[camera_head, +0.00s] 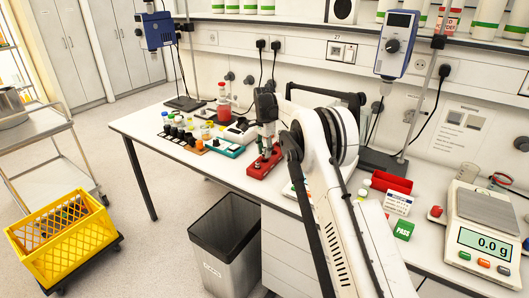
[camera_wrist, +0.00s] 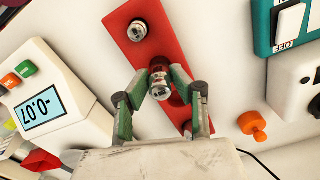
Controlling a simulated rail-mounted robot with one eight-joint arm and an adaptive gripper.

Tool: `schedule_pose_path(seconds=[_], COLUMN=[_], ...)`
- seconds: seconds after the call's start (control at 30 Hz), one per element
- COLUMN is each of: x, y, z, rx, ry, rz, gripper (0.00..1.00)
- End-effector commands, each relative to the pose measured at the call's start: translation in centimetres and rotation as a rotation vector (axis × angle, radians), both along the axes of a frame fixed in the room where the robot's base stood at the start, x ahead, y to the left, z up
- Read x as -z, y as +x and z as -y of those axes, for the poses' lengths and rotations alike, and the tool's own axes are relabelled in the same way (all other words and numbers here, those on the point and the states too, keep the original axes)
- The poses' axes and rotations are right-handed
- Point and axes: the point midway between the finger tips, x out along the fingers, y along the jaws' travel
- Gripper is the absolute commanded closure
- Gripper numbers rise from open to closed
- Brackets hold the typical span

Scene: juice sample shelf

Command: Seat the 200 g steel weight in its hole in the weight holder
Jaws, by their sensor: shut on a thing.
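The red weight holder (camera_head: 258,171) lies on the white bench below my gripper (camera_head: 266,150). In the wrist view the holder (camera_wrist: 168,52) runs as a long red block. Another steel weight (camera_wrist: 137,31) stands in the holder near one end. A dark hole (camera_wrist: 187,128) shows toward the other end.
A balance with a lit display (camera_wrist: 42,108) stands left in the wrist view. A teal device (camera_wrist: 290,22) and an orange knob (camera_wrist: 253,125) are at right. In the head view, a red tray (camera_head: 391,181) and another balance (camera_head: 484,225) stand to the right.

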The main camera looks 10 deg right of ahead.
Motion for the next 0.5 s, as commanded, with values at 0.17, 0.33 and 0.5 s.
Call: schedule_pose_path(seconds=[0.17,0.33,0.5], x=[0.4,0.72,1.05], y=[0.01,0.01,0.0], z=[0.0,0.0,0.0], rx=[0.0,0.0,0.0], ry=[0.0,0.0,0.0], rz=[0.0,0.0,0.0], gripper=[1.0,1.0,1.0])
